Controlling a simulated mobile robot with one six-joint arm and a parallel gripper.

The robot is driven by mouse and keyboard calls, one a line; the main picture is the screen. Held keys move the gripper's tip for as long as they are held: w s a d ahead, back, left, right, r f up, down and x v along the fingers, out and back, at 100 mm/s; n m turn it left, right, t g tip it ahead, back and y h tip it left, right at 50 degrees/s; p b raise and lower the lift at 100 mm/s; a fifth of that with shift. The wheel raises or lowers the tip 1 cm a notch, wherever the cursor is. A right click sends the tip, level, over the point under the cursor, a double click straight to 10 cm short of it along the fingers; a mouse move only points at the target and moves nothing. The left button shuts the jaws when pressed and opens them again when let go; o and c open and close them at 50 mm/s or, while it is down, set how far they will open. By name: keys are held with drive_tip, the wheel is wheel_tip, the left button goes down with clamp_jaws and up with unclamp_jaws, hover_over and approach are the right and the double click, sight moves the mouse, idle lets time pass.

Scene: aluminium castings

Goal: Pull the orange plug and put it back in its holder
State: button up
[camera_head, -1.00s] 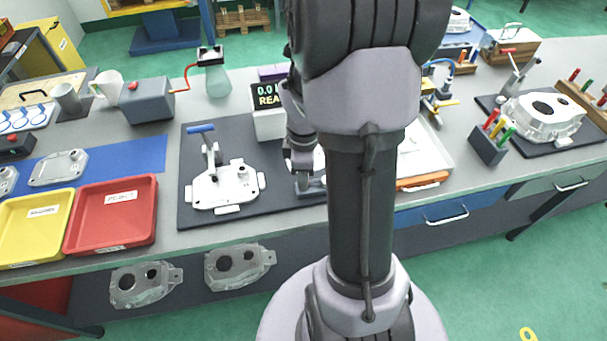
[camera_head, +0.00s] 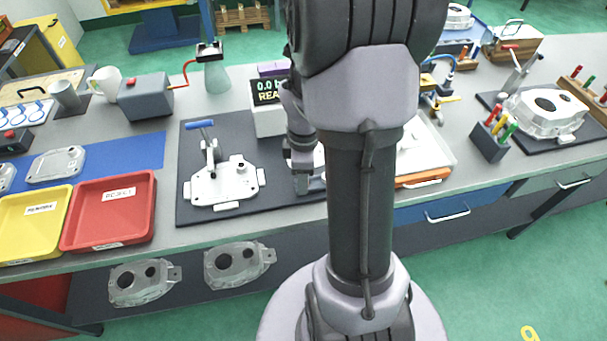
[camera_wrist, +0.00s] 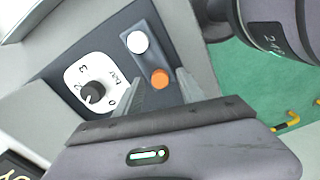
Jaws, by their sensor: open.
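The orange plug (camera_wrist: 159,78) shows in the wrist view as a round orange end on a narrow dark strip, below a round white piece (camera_wrist: 138,42). My gripper (camera_wrist: 161,84) is open and empty. Its two fingers point toward the strip, one on each side of the orange plug in the picture. I cannot tell how much depth is left between fingertips and plug. In the head view my arm hides the plug and most of the gripper. I cannot make out which part is the plug's holder.
A black knob (camera_wrist: 92,92) on a white bar dial sits left of the strip. In the head view, a casting in a clamp fixture (camera_head: 222,183), a red tray (camera_head: 107,212) and a display box (camera_head: 268,122) stand left of my arm. A tool block (camera_head: 489,143) stands right.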

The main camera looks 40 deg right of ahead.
wheel_tip(320, 180, up, 18)
drive_tip(key=p, duration=0.7)
drive_tip(key=shift+f+p, duration=0.25)
drive_tip(key=shift+p, duration=0.1)
drive_tip(key=s+a+r+m+t+y+b, duration=0.1)
drive_tip(key=a+m, duration=0.5)
drive_tip(key=a, duration=0.6)
drive_tip(key=s+a+r+m+t+y+b, duration=0.1)
drive_tip(key=s+a+r+m+t+b, duration=0.3)
drive_tip(key=a, duration=0.8)
drive_tip(key=s+r+m, duration=0.1)
drive_tip(key=s+m, duration=0.1)
drive_tip(key=m, duration=0.1)
drive_tip(key=shift+t, duration=0.4)
drive_tip(key=shift+s, duration=0.1)
drive_tip(key=shift+c, duration=0.5)
